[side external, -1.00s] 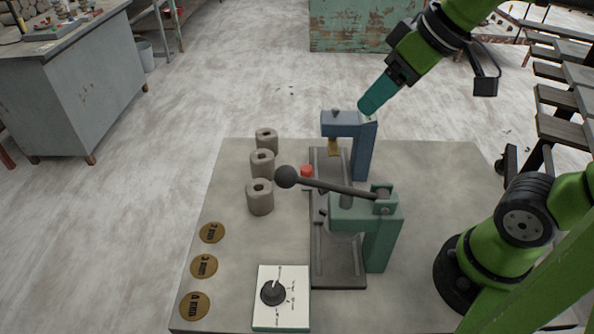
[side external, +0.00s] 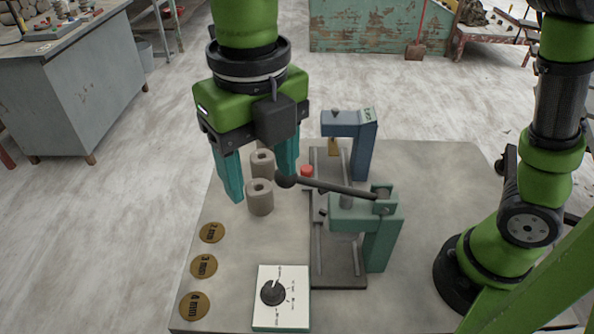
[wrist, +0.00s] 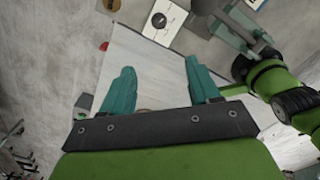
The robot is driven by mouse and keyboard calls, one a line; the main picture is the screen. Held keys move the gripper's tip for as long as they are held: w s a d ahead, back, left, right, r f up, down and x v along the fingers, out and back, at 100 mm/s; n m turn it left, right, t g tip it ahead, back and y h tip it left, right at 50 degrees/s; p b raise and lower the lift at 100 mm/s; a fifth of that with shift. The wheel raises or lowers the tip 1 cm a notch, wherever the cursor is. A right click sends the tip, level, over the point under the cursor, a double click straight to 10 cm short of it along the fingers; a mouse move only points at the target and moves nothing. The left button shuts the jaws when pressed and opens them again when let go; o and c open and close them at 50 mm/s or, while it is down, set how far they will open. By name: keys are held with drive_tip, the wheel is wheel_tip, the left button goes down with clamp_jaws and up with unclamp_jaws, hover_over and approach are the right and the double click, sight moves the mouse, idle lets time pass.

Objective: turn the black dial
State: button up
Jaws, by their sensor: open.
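The black dial (side external: 272,292) is a round knob with a pale pointer line, on a white marked panel (side external: 264,317) at the front of the workbench. In the side view its pointer leans up and slightly right. The dial also shows at the top of the wrist view (wrist: 158,20). In the wrist view the dial lies beyond the fingertips (wrist: 158,68).
Grey clay cylinders (side external: 260,200) stand below and beside the fingers; one seems hidden. A green press with a long black-knobbed lever (side external: 330,186) and a blue stand (side external: 366,150) are right of them. Several brass discs (side external: 203,266) lie along the left edge. A red button (side external: 306,171) is mid-bench.

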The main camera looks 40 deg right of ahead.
sight(273, 288)
wheel_tip(273, 288, down, 26)
drive_tip(key=shift+a+f, duration=0.15)
drive_tip(key=shift+f, duration=0.1)
idle(0.4)
drive_tip(key=c, duration=1)
drive_tip(key=shift+c, duration=0.2)
